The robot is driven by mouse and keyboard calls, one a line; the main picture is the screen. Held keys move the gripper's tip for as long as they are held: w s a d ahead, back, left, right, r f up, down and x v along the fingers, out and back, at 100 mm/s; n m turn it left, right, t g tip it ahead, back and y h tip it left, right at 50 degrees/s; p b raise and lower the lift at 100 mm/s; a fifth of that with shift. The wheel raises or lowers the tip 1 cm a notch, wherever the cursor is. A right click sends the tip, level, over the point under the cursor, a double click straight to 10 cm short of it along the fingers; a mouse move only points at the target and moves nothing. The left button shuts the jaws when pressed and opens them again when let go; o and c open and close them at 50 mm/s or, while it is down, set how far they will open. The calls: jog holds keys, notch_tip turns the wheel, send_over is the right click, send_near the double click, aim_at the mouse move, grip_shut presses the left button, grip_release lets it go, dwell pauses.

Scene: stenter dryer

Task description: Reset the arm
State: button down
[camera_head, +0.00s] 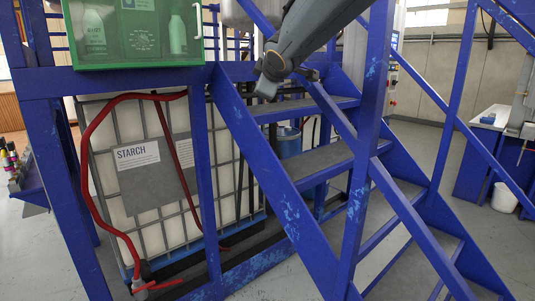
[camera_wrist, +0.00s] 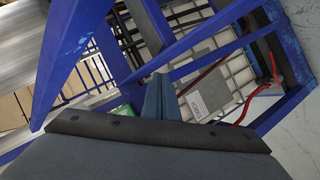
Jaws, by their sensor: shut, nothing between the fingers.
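My arm reaches in from the top of the head view, and my gripper (camera_head: 266,88) hangs in front of the blue metal stairs (camera_head: 250,150), near the upper steps. It is shut and empty. In the wrist view the closed fingers (camera_wrist: 160,98) show as a blue-grey shape in the middle, above the dark edge of my wrist. Whether the gripper touches the stairs cannot be told.
A caged white tank (camera_head: 120,195) labelled STARCH, with red hoses, stands behind the blue frame; it also shows in the wrist view (camera_wrist: 228,80). A green first-aid box (camera_head: 130,55) is at upper left. A blue drum (camera_head: 288,142) stands behind the steps. Grey floor is open at right.

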jog(key=s+d+f+m+g+h, duration=0.1)
jog(key=s+d+f+m+g, duration=0.15)
jog(key=d+f, duration=0.4)
jog(key=s+d+f+m+g+h, duration=0.1)
jog(key=s+d+f+m, duration=0.25)
jog(key=f, duration=0.55)
jog(key=s+d+f+m+g, duration=0.2)
jog(key=s+d+f+m, duration=0.1)
jog(key=s+f, duration=0.4)
jog(key=s+d+f+m+g+h, duration=0.1)
jog(key=s+d+f+m+g, duration=0.2)
jog(key=s+f, duration=0.4)
jog(key=s+d+f+m+g, duration=0.3)
jog(key=s+d+f, duration=0.2)
jog(key=s, duration=1.1)
notch_tip(320, 180, down, 3)
jog(key=shift+r+m, duration=0.1)
jog(key=shift+m, duration=0.2)
